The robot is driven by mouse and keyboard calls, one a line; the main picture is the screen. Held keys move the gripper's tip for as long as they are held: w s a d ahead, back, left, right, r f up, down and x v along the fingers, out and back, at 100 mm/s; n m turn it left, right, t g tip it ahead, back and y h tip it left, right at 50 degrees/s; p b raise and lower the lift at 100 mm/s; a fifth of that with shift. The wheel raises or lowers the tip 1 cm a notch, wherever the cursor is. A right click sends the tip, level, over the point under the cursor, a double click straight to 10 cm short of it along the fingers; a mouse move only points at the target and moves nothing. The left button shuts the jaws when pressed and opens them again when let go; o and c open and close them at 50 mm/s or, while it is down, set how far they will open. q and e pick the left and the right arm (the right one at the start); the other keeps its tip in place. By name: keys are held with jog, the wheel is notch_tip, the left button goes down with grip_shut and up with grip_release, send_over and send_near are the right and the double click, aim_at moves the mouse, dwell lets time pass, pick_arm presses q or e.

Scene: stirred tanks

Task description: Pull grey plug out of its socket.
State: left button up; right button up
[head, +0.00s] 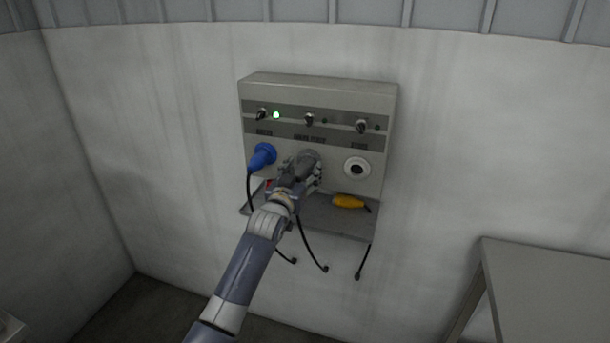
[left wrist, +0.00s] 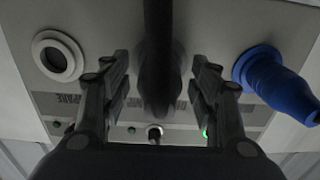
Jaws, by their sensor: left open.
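The grey plug (head: 309,156) sits in the middle socket of the wall panel (head: 320,90), partly hidden behind my left gripper (head: 299,173). In the left wrist view the plug (left wrist: 160,65) looks dark and runs down the middle of the picture. My left gripper (left wrist: 163,72) is open there, one finger on each side of the plug, with visible gaps between fingers and plug. A dark cable hangs below the shelf under the gripper. My right gripper is in neither view.
A blue plug (head: 262,157) sits in the left socket, close beside my gripper. The right socket (head: 357,168) is empty. A yellow plug (head: 349,202) lies on the shelf (head: 330,224) below. A green lamp (head: 276,115) is lit. A table (head: 550,290) stands lower right.

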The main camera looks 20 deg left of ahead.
aim_at(298, 179)
pick_arm(q)
jog(key=shift+w, duration=0.7)
dwell(1.1)
grip_shut()
jog(key=shift+s+f+p, duration=0.1)
jog(key=shift+s+p, duration=0.3)
jog(key=shift+p, duration=0.3)
jog(key=shift+s+r+p, duration=0.2)
jog(key=shift+s+p, duration=0.25)
jog(key=shift+s, duration=0.3)
jog(key=shift+s+p, duration=1.45)
jog(key=shift+s, duration=0.45)
